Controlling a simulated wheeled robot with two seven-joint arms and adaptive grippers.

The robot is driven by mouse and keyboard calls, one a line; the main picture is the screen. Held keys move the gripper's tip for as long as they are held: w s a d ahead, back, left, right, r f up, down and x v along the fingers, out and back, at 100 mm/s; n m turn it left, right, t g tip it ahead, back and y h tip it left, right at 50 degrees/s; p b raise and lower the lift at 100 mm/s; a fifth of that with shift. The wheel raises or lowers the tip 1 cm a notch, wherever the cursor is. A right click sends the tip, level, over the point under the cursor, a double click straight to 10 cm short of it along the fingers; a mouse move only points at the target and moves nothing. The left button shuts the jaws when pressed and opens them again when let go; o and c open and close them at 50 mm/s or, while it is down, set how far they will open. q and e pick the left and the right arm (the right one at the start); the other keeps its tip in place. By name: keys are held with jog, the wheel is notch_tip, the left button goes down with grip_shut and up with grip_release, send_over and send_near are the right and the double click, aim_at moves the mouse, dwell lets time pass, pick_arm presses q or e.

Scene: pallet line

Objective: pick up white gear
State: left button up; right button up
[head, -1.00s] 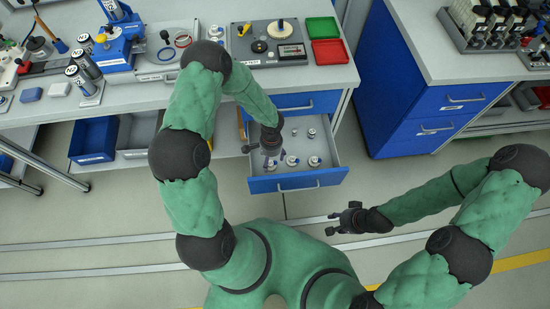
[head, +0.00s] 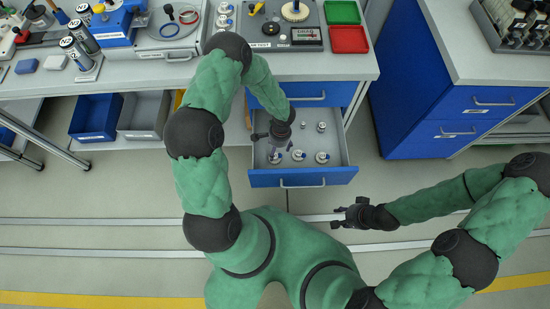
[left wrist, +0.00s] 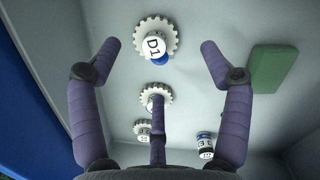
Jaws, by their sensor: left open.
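Several white gears lie in the open blue-fronted drawer (head: 302,178). In the left wrist view, one white gear (left wrist: 142,36) carries a white cylinder marked D1 and lies ahead, between and beyond the fingertips. A second white gear (left wrist: 166,92) lies nearer, partly hidden by a purple part of my gripper.
A small dark-and-white cylinder (left wrist: 205,144) and a green block (left wrist: 273,68) show in the left wrist view. The drawer walls enclose the parts. The bench (head: 345,67) stands above the drawer, and a blue cabinet (head: 425,120) is to the right. Floor in front is clear.

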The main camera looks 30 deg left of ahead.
aim_at(275, 157)
pick_arm(q)
jog(key=f+b, duration=0.1)
jog(key=f, duration=0.1)
jog(key=s+f+b, duration=0.1)
jog(key=f, duration=0.2)
jog(key=shift+s+b, duration=0.1)
jog(key=shift+b, duration=0.25)
jog(key=c, duration=1.2)
